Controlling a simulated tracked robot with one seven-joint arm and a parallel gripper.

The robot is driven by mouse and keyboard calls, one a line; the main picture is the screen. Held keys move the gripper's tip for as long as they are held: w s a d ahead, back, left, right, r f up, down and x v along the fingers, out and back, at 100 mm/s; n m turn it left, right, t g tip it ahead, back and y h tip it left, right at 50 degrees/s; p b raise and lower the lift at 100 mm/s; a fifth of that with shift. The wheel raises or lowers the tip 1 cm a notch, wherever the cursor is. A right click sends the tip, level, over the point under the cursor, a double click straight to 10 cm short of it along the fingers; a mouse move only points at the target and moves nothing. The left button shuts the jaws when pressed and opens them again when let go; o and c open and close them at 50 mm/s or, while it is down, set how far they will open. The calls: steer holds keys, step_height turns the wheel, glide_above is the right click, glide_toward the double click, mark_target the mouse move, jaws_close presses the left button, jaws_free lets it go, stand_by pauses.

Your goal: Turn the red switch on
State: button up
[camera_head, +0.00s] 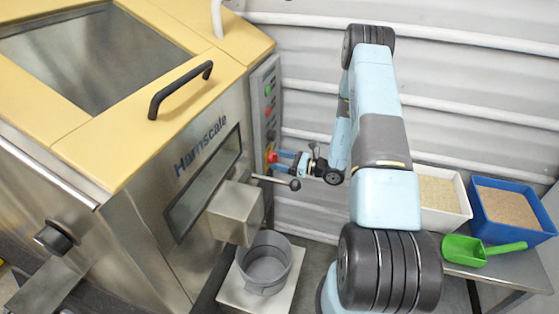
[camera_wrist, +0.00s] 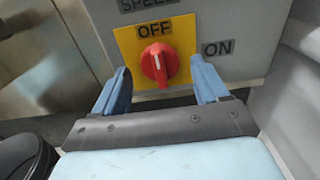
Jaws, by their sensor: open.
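The red switch (camera_wrist: 160,65) is a round knob with a raised grip on a yellow plate (camera_wrist: 184,38). Its white mark points up toward the OFF label, and the ON label (camera_wrist: 218,48) is to its right. My gripper (camera_wrist: 159,76) is open, with one blue finger at each side of the knob; I cannot tell whether either finger touches it. In the head view the red switch (camera_head: 273,157) is low on the grey control panel of the hopper machine, and my gripper (camera_head: 280,159) reaches it from the right.
Green and red buttons (camera_head: 267,90) and a dark knob (camera_head: 270,135) are higher on the panel. A lever (camera_head: 275,181) sticks out below the switch. A grey bucket (camera_head: 266,262) stands under the spout. White and blue bins (camera_head: 508,208) and a green scoop (camera_head: 478,248) are at right.

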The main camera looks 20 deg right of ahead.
steer(key=shift+w+a, duration=0.3)
steer(key=shift+a, duration=0.1)
steer(key=c, duration=1)
steer(key=shift+d, duration=0.2)
steer(key=shift+c, duration=0.3)
steer(key=shift+a, duration=0.15)
